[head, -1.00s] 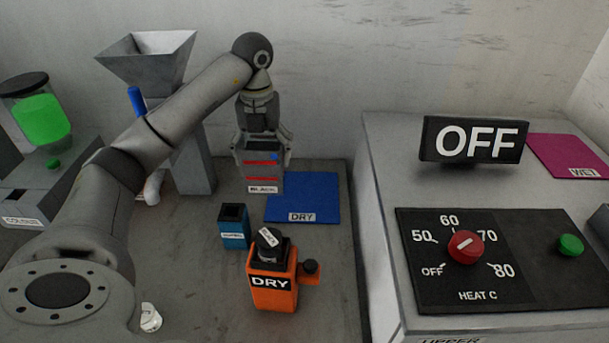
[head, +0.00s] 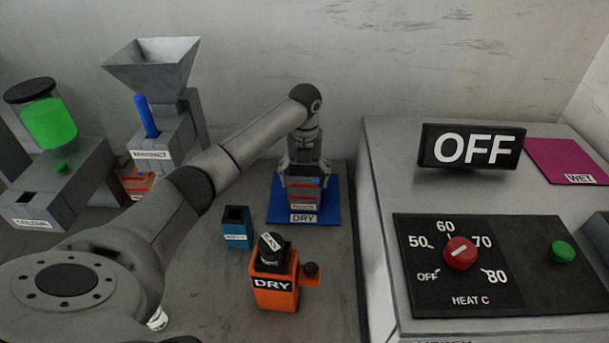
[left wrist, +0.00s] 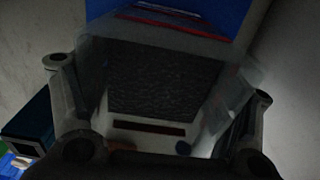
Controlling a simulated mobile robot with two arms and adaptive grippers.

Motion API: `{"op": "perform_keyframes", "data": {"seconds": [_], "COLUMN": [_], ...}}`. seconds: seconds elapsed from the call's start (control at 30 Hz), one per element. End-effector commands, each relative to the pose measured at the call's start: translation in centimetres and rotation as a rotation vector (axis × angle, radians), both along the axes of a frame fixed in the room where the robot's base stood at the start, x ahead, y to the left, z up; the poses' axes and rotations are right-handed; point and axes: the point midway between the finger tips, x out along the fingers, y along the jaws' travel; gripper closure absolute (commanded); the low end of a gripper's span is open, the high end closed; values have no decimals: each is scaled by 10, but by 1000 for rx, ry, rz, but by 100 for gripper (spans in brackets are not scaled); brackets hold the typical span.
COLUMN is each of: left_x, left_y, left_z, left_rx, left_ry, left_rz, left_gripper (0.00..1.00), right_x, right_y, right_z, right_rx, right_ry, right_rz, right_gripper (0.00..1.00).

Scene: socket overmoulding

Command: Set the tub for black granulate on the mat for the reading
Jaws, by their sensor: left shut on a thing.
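The tub for black granulate (head: 304,194) is a grey see-through box with red bands and a label on its front. My left gripper (head: 303,172) is shut on it from above, and the tub is upright. It is over the blue mat (head: 331,211) with the DRY label; I cannot tell whether its bottom touches the mat. In the left wrist view the tub (left wrist: 190,42) sits between the two fingers, with dark granulate (left wrist: 165,82) inside and the blue mat (left wrist: 262,12) beyond. My right gripper is not in view.
An orange DRY unit (head: 274,290) with a black knob and a small blue container (head: 236,228) stand in front of the mat. A grey cabinet (head: 385,190) with an OFF display (head: 472,147) rises to the right, bearing a magenta WET mat (head: 570,160). A hopper machine (head: 160,75) stands behind left.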

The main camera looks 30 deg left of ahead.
Motion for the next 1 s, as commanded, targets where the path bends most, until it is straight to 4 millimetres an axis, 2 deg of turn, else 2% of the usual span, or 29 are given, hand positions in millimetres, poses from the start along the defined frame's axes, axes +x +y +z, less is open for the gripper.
{"op": "perform_keyframes", "data": {"seconds": [0.07,0.4,0.43,0.53,1.0], "left_x": [1,1,1,0,1], "left_y": [0,0,0,0,0], "left_z": [-4,-9,-9,-9,-4], "left_rx": [-2,-1,-2,-1,-1], "left_ry": [-2,-6,-3,-3,-4], "left_rz": [1,1,1,1,1], "left_gripper": [66,66,15,2,0], "right_x": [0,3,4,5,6], "right_y": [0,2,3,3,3], "right_z": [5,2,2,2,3], "right_rx": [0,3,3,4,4], "right_ry": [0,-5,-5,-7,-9], "right_rz": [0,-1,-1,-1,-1], "right_gripper": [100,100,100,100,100]}}
